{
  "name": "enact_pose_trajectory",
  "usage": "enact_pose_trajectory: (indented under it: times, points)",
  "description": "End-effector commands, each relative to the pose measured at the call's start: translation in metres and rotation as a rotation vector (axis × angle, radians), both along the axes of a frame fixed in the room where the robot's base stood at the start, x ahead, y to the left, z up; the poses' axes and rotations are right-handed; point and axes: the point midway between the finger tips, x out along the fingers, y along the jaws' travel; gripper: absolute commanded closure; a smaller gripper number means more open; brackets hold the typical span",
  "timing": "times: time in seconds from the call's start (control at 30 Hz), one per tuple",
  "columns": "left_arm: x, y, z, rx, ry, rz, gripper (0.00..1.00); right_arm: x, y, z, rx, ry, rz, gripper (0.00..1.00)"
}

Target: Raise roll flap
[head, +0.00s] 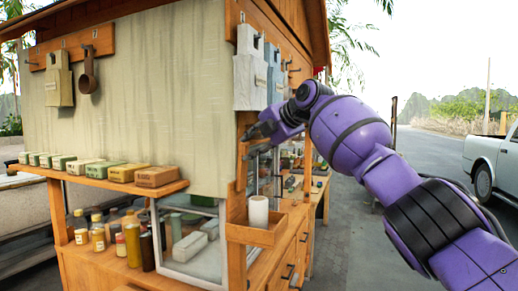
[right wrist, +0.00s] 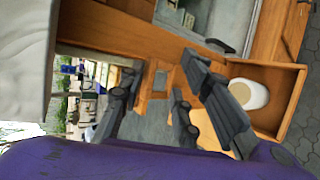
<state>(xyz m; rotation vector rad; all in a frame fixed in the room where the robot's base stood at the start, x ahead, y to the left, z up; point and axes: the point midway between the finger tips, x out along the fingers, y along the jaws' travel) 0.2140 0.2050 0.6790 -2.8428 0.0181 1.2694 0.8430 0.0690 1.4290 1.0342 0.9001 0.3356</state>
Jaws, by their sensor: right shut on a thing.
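A beige canvas flap (head: 140,100) hangs down the stall's front, its lower edge just above the shelf of boxes. My right gripper (head: 258,131) is at the stall's front right corner, beside the wooden post and right of the flap. In the right wrist view my right gripper (right wrist: 165,105) has its dark fingers around a small wooden piece, partly hidden by them; I cannot make out its full shape. My left gripper is not in view.
A wooden shelf (head: 100,179) holds several small boxes, with bottles below. A white roll (head: 258,211) stands in a wooden tray (head: 252,236) below my right gripper; the tray also shows in the right wrist view (right wrist: 292,100). A car (head: 494,165) stands at right.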

Motion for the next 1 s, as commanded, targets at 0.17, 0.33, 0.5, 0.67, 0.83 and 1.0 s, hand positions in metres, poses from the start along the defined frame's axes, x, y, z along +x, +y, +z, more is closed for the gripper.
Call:
enact_pose_trajectory:
  times: [0.17, 0.33, 0.5, 0.67, 0.83, 1.0]
  points:
    - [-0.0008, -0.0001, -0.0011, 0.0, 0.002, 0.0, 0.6, 0.0008, 0.0096, -0.0045, 0.006, 0.011, 0.004, 1.0]
    - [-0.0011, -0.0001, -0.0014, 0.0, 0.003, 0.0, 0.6, 0.0017, 0.0106, -0.0056, 0.005, 0.012, 0.004, 1.0]
    - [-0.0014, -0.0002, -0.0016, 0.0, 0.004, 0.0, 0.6, 0.0019, 0.0109, -0.0064, 0.004, 0.014, 0.004, 1.0]
    - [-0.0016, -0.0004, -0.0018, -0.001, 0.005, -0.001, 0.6, 0.002, 0.0108, -0.0072, 0.004, 0.015, 0.004, 1.0]
    - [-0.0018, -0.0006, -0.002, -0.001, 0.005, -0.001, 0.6, 0.0019, 0.0108, -0.0079, 0.003, 0.015, 0.005, 0.72]
    - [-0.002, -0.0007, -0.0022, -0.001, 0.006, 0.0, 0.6, 0.0019, 0.0108, -0.008, 0.0, 0.014, 0.006, 0.72]
